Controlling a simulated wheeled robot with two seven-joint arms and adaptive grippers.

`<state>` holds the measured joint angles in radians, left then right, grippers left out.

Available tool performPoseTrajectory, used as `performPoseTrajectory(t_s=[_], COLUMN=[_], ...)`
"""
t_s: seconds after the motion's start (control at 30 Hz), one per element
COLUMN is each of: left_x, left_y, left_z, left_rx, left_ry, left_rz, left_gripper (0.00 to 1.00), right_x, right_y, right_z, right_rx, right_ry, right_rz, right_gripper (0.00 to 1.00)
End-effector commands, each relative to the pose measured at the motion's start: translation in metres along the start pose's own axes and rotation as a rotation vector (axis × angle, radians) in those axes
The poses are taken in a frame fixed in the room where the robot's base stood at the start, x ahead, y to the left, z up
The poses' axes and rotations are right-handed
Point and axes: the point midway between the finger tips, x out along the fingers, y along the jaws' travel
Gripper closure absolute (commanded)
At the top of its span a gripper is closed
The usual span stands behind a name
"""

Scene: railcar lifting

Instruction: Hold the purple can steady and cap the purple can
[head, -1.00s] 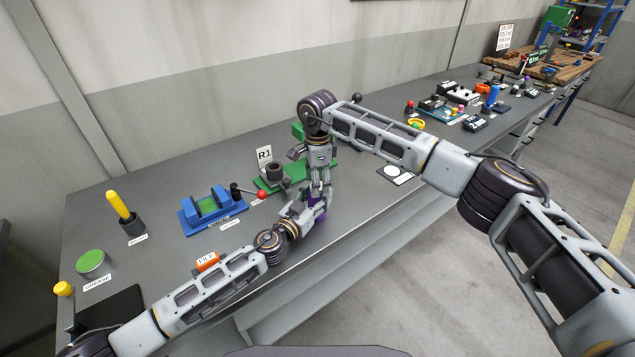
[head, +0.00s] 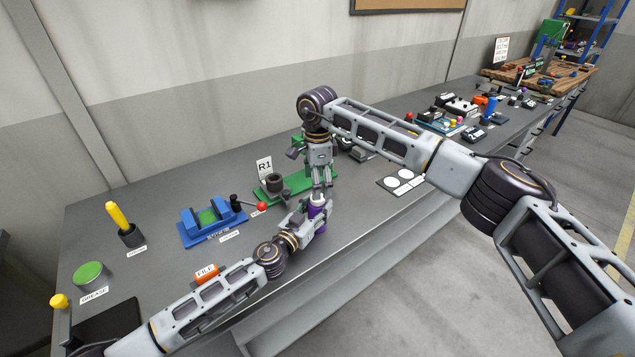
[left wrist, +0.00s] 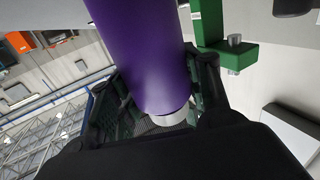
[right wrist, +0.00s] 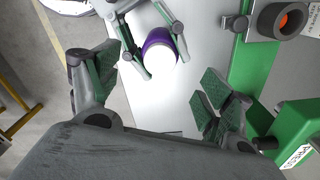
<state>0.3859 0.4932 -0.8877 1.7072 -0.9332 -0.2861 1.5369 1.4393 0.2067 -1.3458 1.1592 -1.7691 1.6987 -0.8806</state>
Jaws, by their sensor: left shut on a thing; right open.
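The purple can (head: 319,218) is near the front edge of the bench in the head view, partly hidden by my left gripper (head: 306,212). My left gripper is shut on the can's side. The left wrist view shows the can (left wrist: 140,45) large between the green finger pads, with a pale end (left wrist: 178,118). My right gripper (head: 319,195) points down just above the can. In the right wrist view it (right wrist: 158,88) is open and empty, with the can's bright white top (right wrist: 159,53) beyond the fingers. I cannot tell whether that white is a cap or the bare top.
A green base (head: 294,187) with a dark cylinder (head: 277,183) and an R1 sign lies just behind the can. A blue vise (head: 206,222) is left, and an orange file block (head: 206,272) lies near my left forearm. A card with white circles (head: 402,181) lies to the right.

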Motion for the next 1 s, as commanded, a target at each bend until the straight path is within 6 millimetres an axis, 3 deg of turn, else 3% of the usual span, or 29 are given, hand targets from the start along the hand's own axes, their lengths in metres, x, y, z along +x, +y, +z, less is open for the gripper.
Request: performPoseTrajectory(t_s=[0.37, 0.57, 1.0], left_x=[0.0, 0.0, 0.0], left_y=[0.0, 0.0, 0.0], left_z=[0.0, 0.0, 0.0], left_rx=[0.0, 0.0, 0.0], left_ry=[0.0, 0.0, 0.0], left_rz=[0.0, 0.0, 0.0], left_gripper=[1.0, 1.0, 1.0], right_x=[-0.001, -0.012, -0.071], right_y=[0.0, -0.001, -0.001], right_z=[0.0, 0.0, 0.0], right_rx=[0.0, 0.0, 0.001], right_ry=[0.0, 0.001, 0.0], right_rz=[0.0, -0.002, -0.002], right_gripper=[0.17, 0.17, 0.17])
